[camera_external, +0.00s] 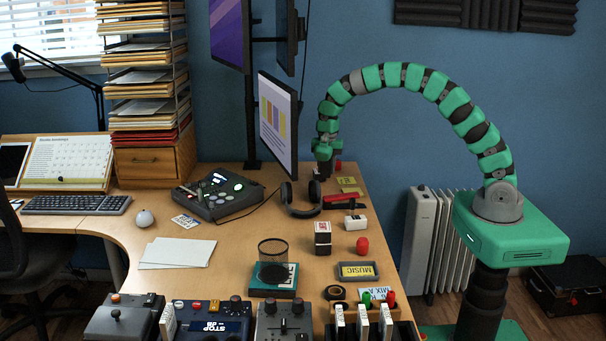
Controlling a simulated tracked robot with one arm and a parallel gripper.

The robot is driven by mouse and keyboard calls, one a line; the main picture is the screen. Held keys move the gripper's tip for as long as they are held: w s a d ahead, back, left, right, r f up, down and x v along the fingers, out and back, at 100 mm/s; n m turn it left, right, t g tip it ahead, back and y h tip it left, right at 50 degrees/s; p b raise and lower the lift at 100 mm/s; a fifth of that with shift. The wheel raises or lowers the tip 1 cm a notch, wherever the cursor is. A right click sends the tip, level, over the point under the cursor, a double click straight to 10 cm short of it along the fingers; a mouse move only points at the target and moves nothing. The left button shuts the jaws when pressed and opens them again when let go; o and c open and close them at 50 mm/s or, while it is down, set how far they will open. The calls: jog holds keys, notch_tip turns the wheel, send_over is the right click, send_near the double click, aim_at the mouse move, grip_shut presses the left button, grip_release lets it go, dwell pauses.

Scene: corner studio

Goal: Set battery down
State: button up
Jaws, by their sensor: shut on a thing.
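My green segmented arm arches over from its base at the right, and my gripper (323,168) points down at the far right part of the desk, just right of the upright monitor. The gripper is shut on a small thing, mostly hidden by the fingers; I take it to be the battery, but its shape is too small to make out. It is close to the desk top (230,262); I cannot tell whether it touches.
Headphones (302,203), a red-handled item (343,201) and a yellow box (350,190) lie near the gripper. A monitor (277,125) stands close on its left.

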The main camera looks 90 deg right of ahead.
aim_at(330, 157)
jog(key=d+f, duration=0.1)
jog(key=f, duration=0.2)
jog(key=s+d+f+n, duration=0.1)
jog(key=f, duration=0.2)
jog(key=d+f+n, duration=0.1)
jog(key=d+f, duration=0.1)
jog(key=f, duration=0.2)
jog(key=shift+s+f+b, duration=0.1)
jog(key=shift+s+b, duration=0.15)
jog(key=shift+b, duration=0.1)
jog(key=o, duration=0.9)
notch_tip(330, 157, up, 12)
jog(key=shift+r+p, duration=0.1)
jog(key=shift+p, duration=0.4)
